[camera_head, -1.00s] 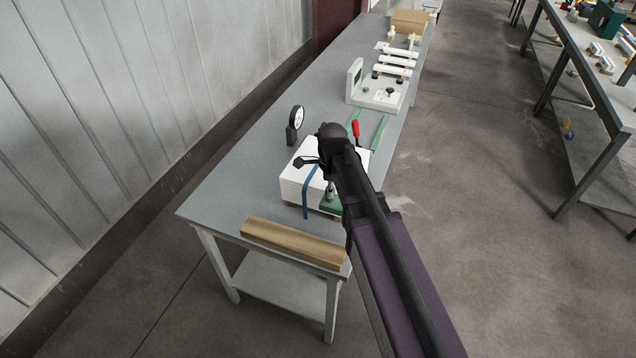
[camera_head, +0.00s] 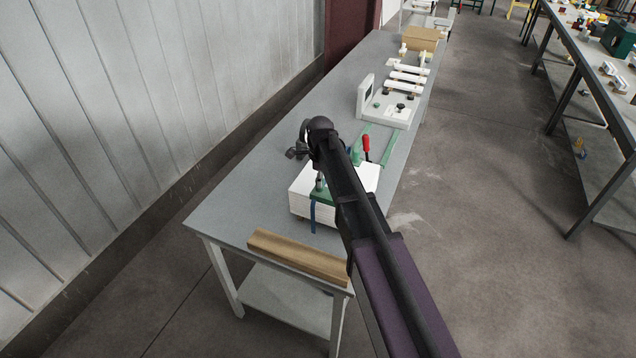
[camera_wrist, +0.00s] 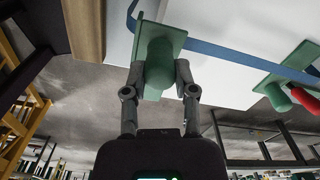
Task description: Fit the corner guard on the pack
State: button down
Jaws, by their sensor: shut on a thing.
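The pack (camera_head: 364,177) is a white stack with a blue strap (camera_head: 313,217) around it, near the table's front end. The corner guard (camera_head: 322,194) is a green plate with a round green grip; it also shows in the wrist view (camera_wrist: 159,62). My gripper (camera_wrist: 160,75) is shut on that grip. In the head view the guard is at the pack's upper front edge, over the strap line. In the wrist view its plate overlaps the strap (camera_wrist: 240,54); I cannot tell whether it touches the pack. My arm hides part of the pack.
A red-handled clamp (camera_head: 366,147) with green parts stands just behind the pack. A brown angled bar (camera_head: 298,256) lies along the table's front edge. A white fixture (camera_head: 385,112) and a cardboard box (camera_head: 422,39) are farther back. Bare table (camera_head: 240,200) lies left of the pack.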

jog(key=shift+w+a+f, duration=0.1)
jog(key=shift+w+a, duration=0.15)
jog(key=shift+w, duration=0.25)
jog(key=shift+w+a, duration=0.25)
jog(key=shift+w, duration=0.2)
jog(key=shift+w+a, duration=0.3)
jog(key=shift+w, duration=0.2)
jog(key=shift+f+b, duration=1.85)
jog(key=shift+f, duration=0.15)
jog(key=shift+c, duration=2)
grip_release()
jog(key=shift+r, duration=0.2)
